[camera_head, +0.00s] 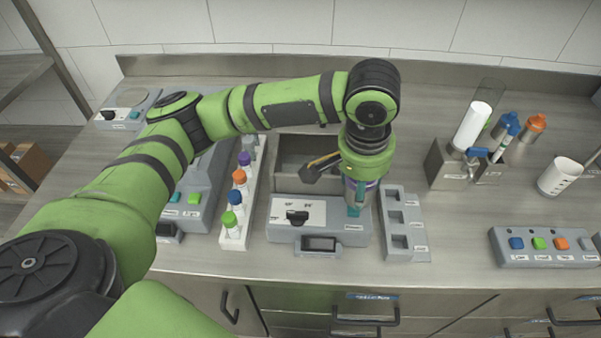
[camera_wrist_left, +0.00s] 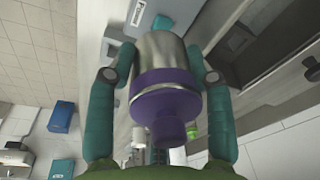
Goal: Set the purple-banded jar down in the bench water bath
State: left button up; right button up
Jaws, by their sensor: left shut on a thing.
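The purple-banded jar (camera_wrist_left: 160,58) is a metallic cylinder with a purple band and purple knob, large in the left wrist view. My left gripper (camera_head: 356,204) is shut on it, one teal finger on each side. In the head view the jar (camera_head: 372,184) is mostly hidden behind the wrist and fingers; a bit of purple shows. The bench water bath (camera_head: 318,214) is a grey unit with a dial, a small display and a rectangular basin behind its panel. The gripper and jar appear over its right end, beside the basin opening; their height is unclear. My right gripper is not in view.
A rack (camera_head: 236,238) of colour-capped tubes stands left of the bath. A grey tray with square slots (camera_head: 396,212) stands close on its right. Farther right are a metal holder (camera_head: 455,165), a white mug (camera_head: 560,177) and a button box (camera_head: 540,246). Bench between is clear.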

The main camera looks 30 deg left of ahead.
pick_arm(q)
jog(key=w+a+r+m+p, duration=0.1)
jog(key=w+a+r+m, duration=0.2)
jog(key=a, duration=0.4)
jog(key=w+a+r+m+p, duration=0.1)
jog(key=w+a+r+m, duration=0.15)
jog(key=a, duration=0.45)
jog(key=shift+h, duration=0.3)
jog(key=f+p, duration=0.1)
jog(key=f, duration=0.3)
jog(key=f+p, duration=0.1)
jog(key=f, duration=0.3)
jog(key=w+a+f+p, duration=0.1)
jog(key=f, duration=0.4)
notch_tip(320, 180, down, 4)
jog(key=shift+s+r+p, duration=0.1)
jog(key=shift+p, duration=0.35)
jog(key=shift+f, duration=0.4)
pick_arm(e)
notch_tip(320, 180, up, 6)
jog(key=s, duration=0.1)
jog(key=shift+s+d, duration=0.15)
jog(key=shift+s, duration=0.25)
pick_arm(q)
jog(key=shift+f, duration=0.1)
jog(key=o, duration=1.3)
